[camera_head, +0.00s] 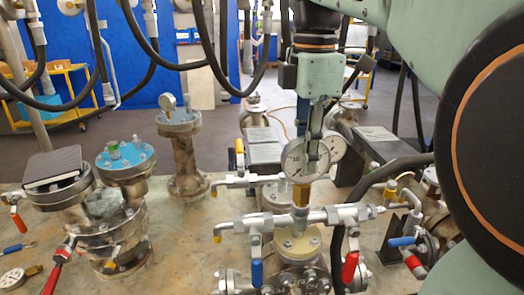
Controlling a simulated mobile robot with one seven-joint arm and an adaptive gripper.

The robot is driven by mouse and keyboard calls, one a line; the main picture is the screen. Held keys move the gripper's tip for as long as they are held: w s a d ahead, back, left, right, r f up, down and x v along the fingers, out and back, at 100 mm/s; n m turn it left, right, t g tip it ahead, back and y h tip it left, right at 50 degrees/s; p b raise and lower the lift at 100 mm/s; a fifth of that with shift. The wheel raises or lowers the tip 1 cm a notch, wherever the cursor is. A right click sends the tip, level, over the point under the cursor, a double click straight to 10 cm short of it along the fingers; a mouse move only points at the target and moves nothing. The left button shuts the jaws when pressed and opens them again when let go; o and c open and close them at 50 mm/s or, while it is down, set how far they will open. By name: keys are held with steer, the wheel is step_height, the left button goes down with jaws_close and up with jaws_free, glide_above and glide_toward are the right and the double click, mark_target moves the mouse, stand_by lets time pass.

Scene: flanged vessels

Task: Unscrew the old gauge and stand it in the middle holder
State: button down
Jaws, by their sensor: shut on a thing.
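My gripper (313,150) reaches down from above and is shut on a round white-faced gauge (293,161). Its fingers cover part of the dial. Below the dial is a brass stem (301,194), upright over the silver valve manifold (328,214). I cannot tell whether its thread is still engaged. A second white dial (334,147) shows just behind and to the right of the held gauge, partly hidden. I cannot make out a middle holder in this view.
The manifold has blue (257,272) and red (349,267) handles. A blue-topped vessel (126,158) and a flanged column with a gauge (168,102) stand left. Another gauge (12,279) lies at the lower left. Dark hoses hang at the top. Bare tabletop (185,240) lies left of the manifold.

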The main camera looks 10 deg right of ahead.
steer(key=shift+n, duration=1.2)
steer(key=shift+r, duration=0.2)
steer(key=shift+r+p, duration=1)
steer(key=shift+p, duration=0.25)
steer(key=shift+r, duration=0.1)
step_height(320, 180, up, 4)
steer(key=p, duration=0.4)
